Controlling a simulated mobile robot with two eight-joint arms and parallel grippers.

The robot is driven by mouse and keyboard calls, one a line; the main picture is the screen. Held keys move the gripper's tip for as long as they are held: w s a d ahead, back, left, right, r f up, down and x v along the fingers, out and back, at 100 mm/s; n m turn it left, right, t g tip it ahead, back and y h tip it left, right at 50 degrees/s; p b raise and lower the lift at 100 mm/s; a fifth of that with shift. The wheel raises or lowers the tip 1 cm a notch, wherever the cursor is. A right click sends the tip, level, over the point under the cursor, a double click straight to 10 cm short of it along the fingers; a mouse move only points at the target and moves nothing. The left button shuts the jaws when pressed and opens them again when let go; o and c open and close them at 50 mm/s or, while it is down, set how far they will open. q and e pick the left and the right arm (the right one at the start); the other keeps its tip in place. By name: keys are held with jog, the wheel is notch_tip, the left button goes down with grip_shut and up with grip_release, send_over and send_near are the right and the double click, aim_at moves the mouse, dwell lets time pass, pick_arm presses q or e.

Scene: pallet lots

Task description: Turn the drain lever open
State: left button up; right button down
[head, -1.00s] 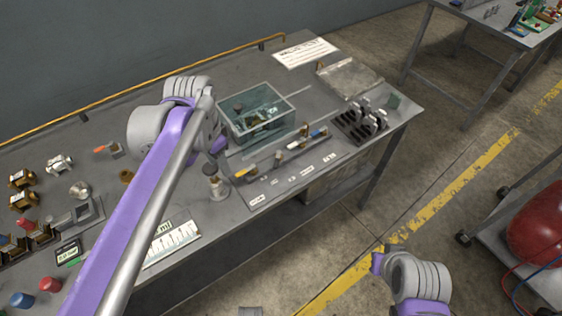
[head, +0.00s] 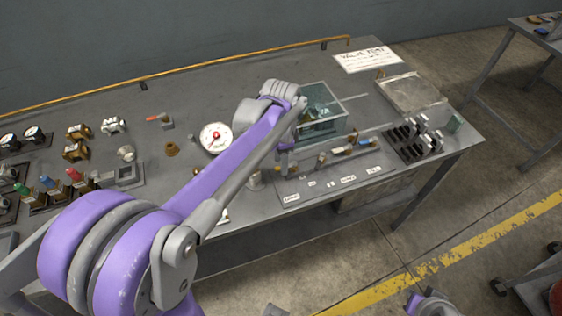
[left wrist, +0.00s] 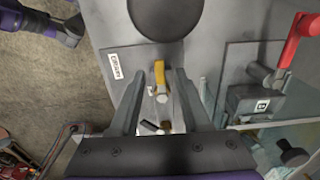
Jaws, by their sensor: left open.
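In the left wrist view a small yellow lever (left wrist: 159,72) on a pale fitting stands on the grey bench plate, beside a white label (left wrist: 115,66) that is hard to read. My left gripper (left wrist: 160,78) is open, with one finger on each side of the lever and no clear contact. In the head view my left gripper (head: 287,162) is over the front of the valve board (head: 318,189) and hides part of it. Part of my right arm (head: 430,302) shows at the bottom right; its jaws cannot be made out.
A red lever (left wrist: 300,38) on a grey block marked B stands close by in the left wrist view. In the head view a glass tank (head: 328,128) is behind my left gripper. A dark rack (head: 413,138) stands right.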

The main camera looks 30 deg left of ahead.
pick_arm(q)
jog(key=shift+f, duration=0.3)
grip_shut()
